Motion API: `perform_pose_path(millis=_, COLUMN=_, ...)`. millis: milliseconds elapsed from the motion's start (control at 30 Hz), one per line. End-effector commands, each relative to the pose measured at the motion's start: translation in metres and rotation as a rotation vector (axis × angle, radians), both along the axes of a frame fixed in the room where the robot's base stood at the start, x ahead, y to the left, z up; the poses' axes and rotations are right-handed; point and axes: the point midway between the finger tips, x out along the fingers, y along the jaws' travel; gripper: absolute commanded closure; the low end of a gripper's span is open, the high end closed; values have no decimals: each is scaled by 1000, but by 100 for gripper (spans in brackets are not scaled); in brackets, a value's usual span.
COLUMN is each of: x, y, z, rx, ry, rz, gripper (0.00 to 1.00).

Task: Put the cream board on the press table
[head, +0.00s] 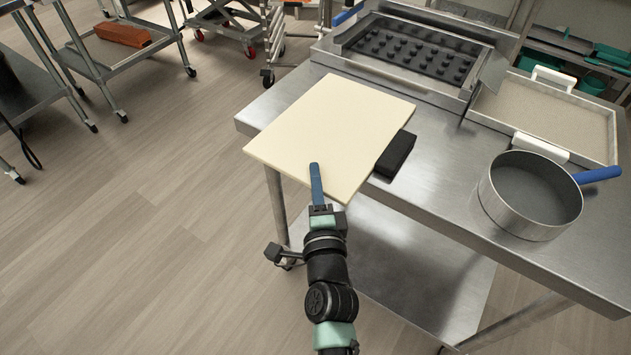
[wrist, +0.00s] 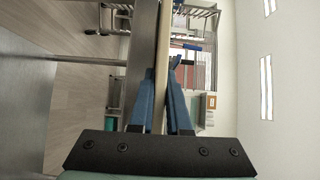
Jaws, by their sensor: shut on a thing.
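The cream board (head: 330,125) is a flat, pale rectangle over the left end of the steel table (head: 440,215), its left and near parts jutting past the table edge. My gripper (head: 316,182) is shut on the board's near edge. In the wrist view, the board (wrist: 164,50) shows edge-on between the two blue fingers of my gripper (wrist: 165,75), close alongside the steel tabletop (wrist: 143,55). I cannot tell whether the board touches the table. The lower finger is hidden under the board in the head view.
A steel press-like unit with a black mould tray (head: 415,52) stands behind the board. A black block (head: 396,153) lies at the board's right edge. A pan (head: 530,195) and a white-handled tray (head: 550,108) are farther right. Bare tabletop lies between block and pan.

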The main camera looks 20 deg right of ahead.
Motion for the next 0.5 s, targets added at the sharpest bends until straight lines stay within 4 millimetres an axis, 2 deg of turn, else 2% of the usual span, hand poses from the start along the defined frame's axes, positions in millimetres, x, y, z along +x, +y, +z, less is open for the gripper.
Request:
perform_pose_path(millis=33, x=1, y=-1, z=6, rx=-4, ry=-10, rz=-3, gripper=100)
perform_pose_path(millis=167, x=1, y=-1, z=4, rx=-5, ry=-10, rz=-4, gripper=100)
perform_pose_path(millis=200, x=0, y=0, z=-2, rx=0, ry=0, rz=0, gripper=83)
perform_pose_path(millis=367, x=0, y=0, z=-1, rx=0, ry=0, rz=0, gripper=55)
perform_pose_path(millis=500, x=0, y=0, z=-1, rx=0, ry=0, rz=0, gripper=55)
